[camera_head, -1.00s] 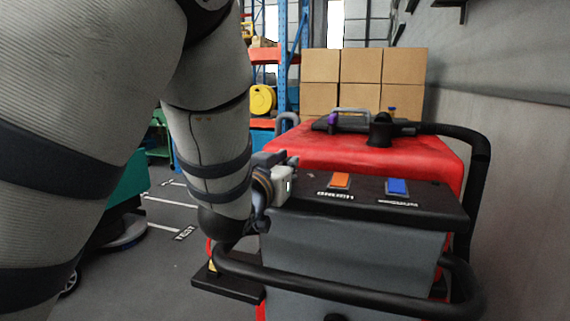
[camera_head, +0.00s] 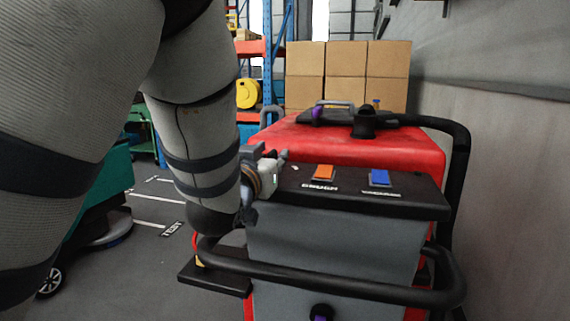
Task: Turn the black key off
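The red and grey scrubber (camera_head: 345,150) has a black panel (camera_head: 415,196) with an orange switch (camera_head: 325,173) and a blue switch (camera_head: 380,178). My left gripper (camera_head: 277,166) is at the left end of this panel, left of the orange switch. Its fingers are small and mostly hidden by its own body, so I cannot tell whether they are open or shut. I cannot make out the black key; the left end of the panel is covered by my gripper. My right gripper is not in view.
A black handle bar (camera_head: 340,284) runs across the scrubber's front, below my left forearm. A grey wall (camera_head: 510,190) stands close on the right. Cardboard boxes (camera_head: 345,75) are stacked behind. A teal machine (camera_head: 95,205) stands on the left, with open floor between.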

